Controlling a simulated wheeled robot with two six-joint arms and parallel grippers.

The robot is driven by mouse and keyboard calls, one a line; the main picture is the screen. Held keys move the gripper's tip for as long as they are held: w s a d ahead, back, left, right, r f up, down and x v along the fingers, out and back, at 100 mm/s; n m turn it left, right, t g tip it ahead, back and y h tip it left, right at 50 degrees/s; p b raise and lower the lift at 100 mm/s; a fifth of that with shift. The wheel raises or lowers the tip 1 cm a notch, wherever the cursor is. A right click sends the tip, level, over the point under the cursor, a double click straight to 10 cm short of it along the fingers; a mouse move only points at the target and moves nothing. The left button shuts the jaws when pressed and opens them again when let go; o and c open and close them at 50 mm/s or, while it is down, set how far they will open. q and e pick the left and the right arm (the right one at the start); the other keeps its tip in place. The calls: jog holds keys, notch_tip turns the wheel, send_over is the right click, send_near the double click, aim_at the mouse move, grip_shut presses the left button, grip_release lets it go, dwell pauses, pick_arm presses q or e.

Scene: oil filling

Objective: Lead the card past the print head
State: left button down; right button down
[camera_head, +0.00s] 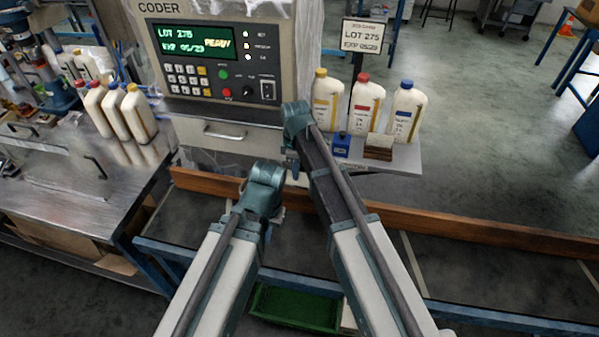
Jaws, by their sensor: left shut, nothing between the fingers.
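The coder (212,62) stands at the back centre. Its green display reads LOT 275, EXP 05/29 and READY. I cannot make out a print head on it. A small brown holder (378,147) with a pale top edge sits on the grey shelf right of the coder; I cannot tell whether a card is in it. My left gripper (270,228) is low in front of the coder, shut and empty, its fingers mostly hidden by the wrist. My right gripper (292,163) is higher, at the coder's lower right corner, left of the shelf. Its fingers are largely hidden.
Three white bottles (366,106) and a small blue item (341,145) stand on the shelf (408,160). A sign (362,35) shows the same lot and date. A wooden rail (470,224) crosses in front. More bottles (137,112) stand on the steel bench at left.

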jog(key=s+a+r+p, duration=0.2)
jog(key=s+r+p, duration=0.4)
jog(key=shift+s, duration=0.4)
dwell(0.4)
jog(key=shift+f, duration=0.15)
